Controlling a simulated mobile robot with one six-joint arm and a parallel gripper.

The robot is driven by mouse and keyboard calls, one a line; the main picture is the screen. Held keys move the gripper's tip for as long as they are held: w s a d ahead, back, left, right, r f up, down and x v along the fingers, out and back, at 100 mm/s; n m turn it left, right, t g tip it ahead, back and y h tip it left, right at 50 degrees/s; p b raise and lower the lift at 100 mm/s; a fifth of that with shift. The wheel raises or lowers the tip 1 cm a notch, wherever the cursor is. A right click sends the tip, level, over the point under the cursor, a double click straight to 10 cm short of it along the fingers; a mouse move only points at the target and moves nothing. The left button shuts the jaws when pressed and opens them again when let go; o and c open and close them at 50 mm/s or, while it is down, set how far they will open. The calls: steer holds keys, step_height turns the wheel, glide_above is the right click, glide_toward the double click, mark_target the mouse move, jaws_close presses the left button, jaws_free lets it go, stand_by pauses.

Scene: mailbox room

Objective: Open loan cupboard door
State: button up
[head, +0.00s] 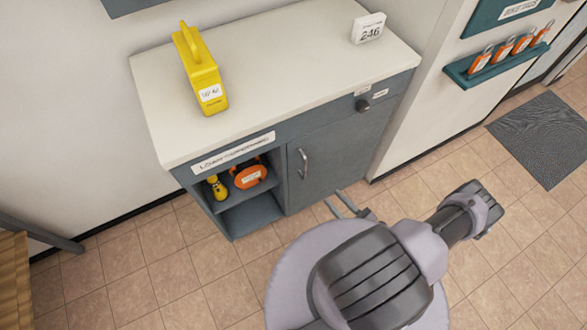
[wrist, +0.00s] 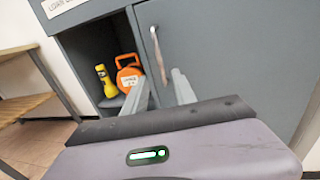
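The loan cupboard door (head: 335,150) is the grey-blue panel at the right of the cupboard front, and it looks shut. Its upright silver bar handle (head: 303,163) is near the door's left edge. In the wrist view the handle (wrist: 159,55) shows ahead, between the lines of my two fingers. My gripper (head: 333,197) is open and empty, in front of the door and below and right of the handle in the head view. The fingers show apart in the wrist view (wrist: 163,78). No contact with the handle is visible.
An open shelf beside the door holds a yellow torch (head: 217,187) and an orange round item (head: 249,174). A yellow case (head: 203,75) and a 246 sign (head: 368,28) stand on the worktop (head: 280,70). A dark knob (head: 362,105) is above the door. Tiled floor in front is clear.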

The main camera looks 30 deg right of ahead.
steer(key=b, duration=0.3)
glide_above(304, 178)
steer(key=shift+w+d, duration=0.2)
steer(key=shift+w, duration=0.05)
jaws_close()
stand_by(1.0)
